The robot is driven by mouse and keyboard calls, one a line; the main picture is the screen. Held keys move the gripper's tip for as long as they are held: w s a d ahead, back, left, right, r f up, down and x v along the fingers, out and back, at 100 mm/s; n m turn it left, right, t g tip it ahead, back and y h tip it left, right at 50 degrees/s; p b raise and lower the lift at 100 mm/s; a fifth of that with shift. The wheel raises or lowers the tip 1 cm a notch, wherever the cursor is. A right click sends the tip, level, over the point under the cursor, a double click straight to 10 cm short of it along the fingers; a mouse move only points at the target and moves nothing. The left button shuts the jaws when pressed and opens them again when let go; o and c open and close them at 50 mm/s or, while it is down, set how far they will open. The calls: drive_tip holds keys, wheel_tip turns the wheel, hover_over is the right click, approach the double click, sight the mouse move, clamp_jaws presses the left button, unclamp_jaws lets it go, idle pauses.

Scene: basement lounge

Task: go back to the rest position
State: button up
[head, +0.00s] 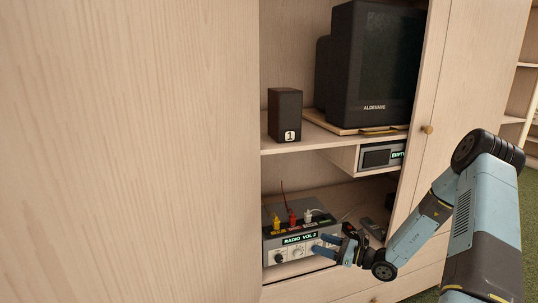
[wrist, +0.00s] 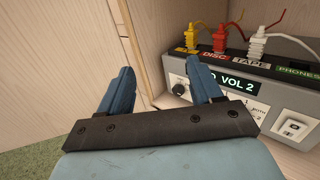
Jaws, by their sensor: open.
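My gripper (head: 328,246) is in front of the grey radio unit (head: 273,247) on the cabinet's lower shelf. In the wrist view my gripper (wrist: 164,84) has its two blue fingers spread apart with nothing between them. The radio's display reads "RADIO VOL 2" in the head view. Yellow, red and white plugs stand in its top. The wrist view shows the radio (wrist: 270,85) to the right of the fingers, with labels DISC, TAPE and PHONES. The right finger overlaps the radio's front in the picture; I cannot tell whether they touch.
A black speaker marked 1 (head: 285,115) and a television (head: 385,65) stand on the upper shelf. A box with a display reading "EMPTY" (head: 376,158) hangs below it. Cabinet panels (head: 130,150) border the opening on the left. Green carpet (head: 528,205) shows at right.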

drive_tip(key=s+a+r+n+g+h, duration=0.25)
drive_tip(key=s+r+n+g, duration=0.35)
drive_tip(key=r, duration=0.4)
drive_tip(key=s+a+r+n+g+h, duration=0.2)
drive_tip(key=s+r+n+g+h, duration=0.2)
drive_tip(key=s+r+n, duration=0.45)
drive_tip(key=s+d+r+n+t+h, duration=0.3)
drive_tip(key=s+d+r+n+h, duration=0.1)
drive_tip(key=s+r, duration=0.5)
drive_tip(key=s+d+r+n+t+h, duration=0.3)
drive_tip(key=s+d+r+n+h, duration=0.1)
drive_tip(key=s+r, duration=0.5)
drive_tip(key=shift+s+r+n+t+h, duration=0.4)
drive_tip(key=shift+s+n+h, duration=0.25)
drive_tip(key=shift+s+h, duration=0.1)
drive_tip(key=shift+w, duration=0.1)
